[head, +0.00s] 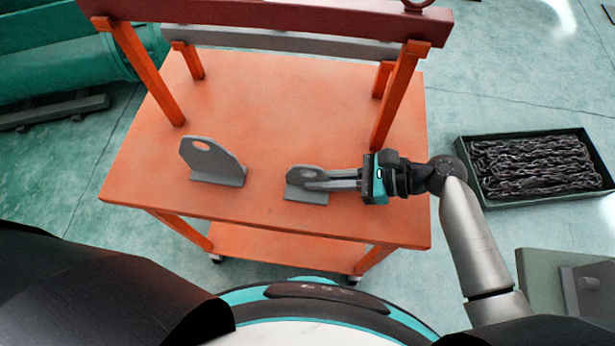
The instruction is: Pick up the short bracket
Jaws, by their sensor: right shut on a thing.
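The short bracket (299,176) is a small grey plate with a hole and a flat foot. It stands upright on the orange table, right of a taller grey bracket (213,160). My right gripper (312,182) reaches in from the right, and its long fingers are shut on the short bracket. The fingers cover part of its plate. Its foot appears to be on or very near the table top. My left gripper is not in view.
The orange table (262,110) has red and grey beams on orange posts along its back. A crate of chain (480,203) stands on the floor at right. A grey-green box (540,275) is at lower right. The table's middle is clear.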

